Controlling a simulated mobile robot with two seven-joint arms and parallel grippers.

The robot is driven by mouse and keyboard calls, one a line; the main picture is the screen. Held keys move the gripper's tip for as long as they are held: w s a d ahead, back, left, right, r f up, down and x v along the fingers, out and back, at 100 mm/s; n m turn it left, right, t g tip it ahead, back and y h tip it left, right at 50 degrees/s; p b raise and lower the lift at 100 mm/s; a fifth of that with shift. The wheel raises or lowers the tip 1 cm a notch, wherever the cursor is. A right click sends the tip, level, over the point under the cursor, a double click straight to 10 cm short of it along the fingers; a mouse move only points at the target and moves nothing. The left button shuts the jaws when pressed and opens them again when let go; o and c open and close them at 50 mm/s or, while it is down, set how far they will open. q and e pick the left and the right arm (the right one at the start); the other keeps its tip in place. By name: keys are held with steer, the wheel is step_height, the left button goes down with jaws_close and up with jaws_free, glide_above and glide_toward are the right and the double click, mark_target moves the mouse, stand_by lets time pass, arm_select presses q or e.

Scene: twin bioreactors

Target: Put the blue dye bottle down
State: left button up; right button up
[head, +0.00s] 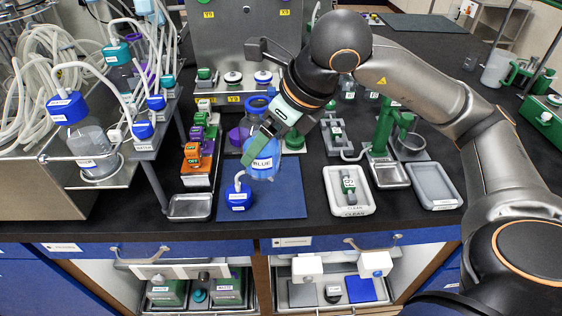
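The blue dye bottle (263,166), a clear blue vessel labelled BLUE, is in the middle of the head view over the blue mat (282,201). My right gripper (264,139), on the arm coming in from the right, is shut around it, with green finger pads against its upper body. The gripper hides part of the bottle. I cannot tell whether its base touches the mat. My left gripper is not in view.
A blue cap with a white tube (238,197) is at the mat's left edge. A metal tray (190,207) and orange-topped items (194,157) stand left. A white tray marked CLEAN (352,209) and a green stand (383,128) are right. The mat's right part is clear.

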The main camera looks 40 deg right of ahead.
steer(key=shift+w+d+f, duration=1.2)
steer(key=shift+d+f, duration=0.3)
steer(key=shift+f, duration=0.45)
steer(key=shift+w+d+f, duration=1.2)
steer(key=shift+d+f, duration=0.3)
steer(key=shift+f, duration=0.45)
steer(key=shift+w+d+f, duration=1.2)
steer(key=shift+d+f, duration=0.3)
steer(key=shift+f, duration=0.45)
steer(key=shift+f+b, duration=0.2)
steer(key=shift+b, duration=0.15)
steer(key=o, duration=1.6)
steer(key=shift+c, duration=0.2)
